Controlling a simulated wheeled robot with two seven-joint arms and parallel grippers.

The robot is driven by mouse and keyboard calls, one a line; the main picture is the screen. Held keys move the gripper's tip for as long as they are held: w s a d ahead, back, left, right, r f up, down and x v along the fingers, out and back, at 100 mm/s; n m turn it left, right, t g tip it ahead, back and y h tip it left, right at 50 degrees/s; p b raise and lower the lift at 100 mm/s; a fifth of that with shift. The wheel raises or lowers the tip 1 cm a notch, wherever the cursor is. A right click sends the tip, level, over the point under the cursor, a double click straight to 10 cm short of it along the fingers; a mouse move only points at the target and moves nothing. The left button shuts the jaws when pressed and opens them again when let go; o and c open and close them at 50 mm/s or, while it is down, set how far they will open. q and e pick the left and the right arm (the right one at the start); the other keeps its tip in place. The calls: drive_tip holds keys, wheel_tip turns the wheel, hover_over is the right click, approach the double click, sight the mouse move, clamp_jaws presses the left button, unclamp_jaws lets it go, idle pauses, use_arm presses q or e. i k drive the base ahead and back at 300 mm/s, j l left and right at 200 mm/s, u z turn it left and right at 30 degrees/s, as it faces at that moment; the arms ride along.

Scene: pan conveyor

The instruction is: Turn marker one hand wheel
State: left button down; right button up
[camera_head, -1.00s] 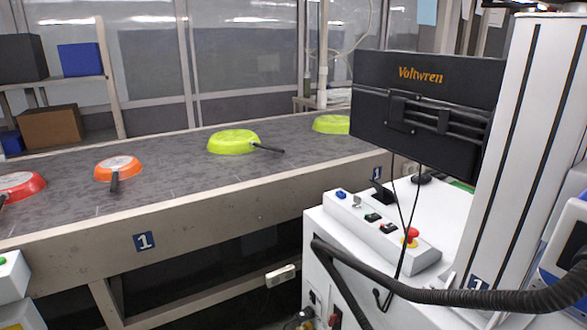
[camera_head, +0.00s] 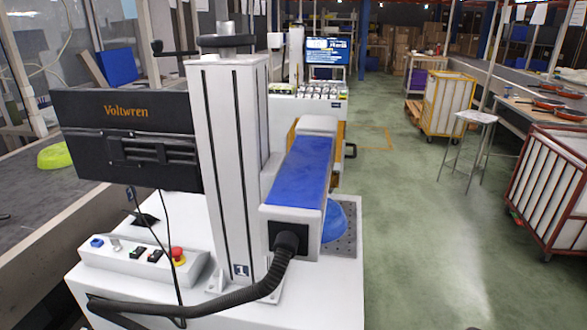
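Marker one is a white machine with a black Voltwren box (camera_head: 128,138) on its left side. Its upright white column (camera_head: 228,170) bears a label with a 1 near its foot. A black hand wheel (camera_head: 226,41) sits on top of the column. A blue-topped white head (camera_head: 300,175) extends from the column's right side. Neither of my grippers is in view.
The control panel (camera_head: 145,258) with a red stop button is at the marker's front left. A black hose (camera_head: 240,292) loops across the front. The conveyor with a green pan (camera_head: 54,155) runs at left. Green floor (camera_head: 420,240) is open at right, before a wheeled cart (camera_head: 550,190).

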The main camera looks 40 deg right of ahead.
sight(226, 37)
drive_tip(key=z, duration=1.05)
